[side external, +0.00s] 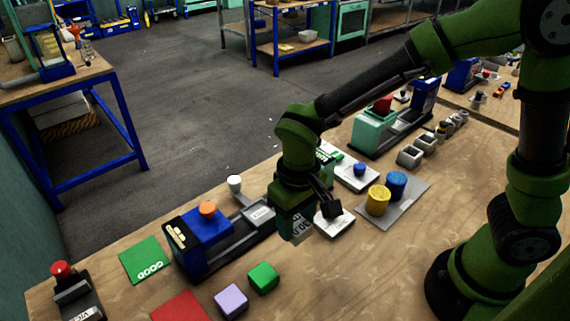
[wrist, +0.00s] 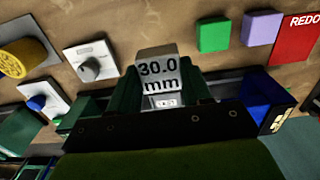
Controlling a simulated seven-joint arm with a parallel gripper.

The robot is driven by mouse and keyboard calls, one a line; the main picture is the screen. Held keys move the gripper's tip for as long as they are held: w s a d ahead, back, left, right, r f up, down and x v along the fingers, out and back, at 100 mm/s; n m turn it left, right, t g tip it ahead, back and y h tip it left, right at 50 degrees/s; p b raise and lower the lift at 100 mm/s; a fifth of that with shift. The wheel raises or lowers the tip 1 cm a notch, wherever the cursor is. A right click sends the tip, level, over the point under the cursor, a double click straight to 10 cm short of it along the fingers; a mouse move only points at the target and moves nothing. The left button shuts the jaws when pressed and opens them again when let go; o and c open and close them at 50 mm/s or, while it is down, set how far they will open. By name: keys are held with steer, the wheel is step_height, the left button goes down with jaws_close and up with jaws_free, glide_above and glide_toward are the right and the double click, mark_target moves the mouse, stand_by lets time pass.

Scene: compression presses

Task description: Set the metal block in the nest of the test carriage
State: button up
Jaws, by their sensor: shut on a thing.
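The metal block (side external: 301,229) is grey and marked "30.0 mm". It also shows in the wrist view (wrist: 158,72), between the two green fingers. My gripper (side external: 290,212) is shut on it and holds it at the near right end of the blue press (side external: 207,235) with the orange knob. The test carriage appears to be the pale labelled part (side external: 259,215) on this press's dark rail, just left of my gripper. My gripper hides part of it, and I cannot make out the nest. I cannot tell the gap under the block.
A green cube (side external: 263,277), a purple cube (side external: 231,301), a green GOOD mat (side external: 145,260) and a red mat (side external: 181,307) lie nearby. Yellow (side external: 378,201) and blue (side external: 397,185) cylinders stand on a grey plate at right. A second, green press (side external: 375,132) stands behind.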

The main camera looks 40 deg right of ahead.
steer(key=shift+w+d+r, duration=0.1)
steer(key=shift+d+r, duration=0.05)
steer(key=shift+r, duration=0.35)
steer(key=w, duration=1.3)
steer(key=shift+d+r, duration=0.35)
steer(key=shift+r, duration=0.1)
steer(key=shift+s, duration=0.1)
steer(key=shift+f, duration=3)
steer(key=shift+f, duration=0.7)
steer(key=o, duration=1.2)
steer(key=shift+o, duration=0.2)
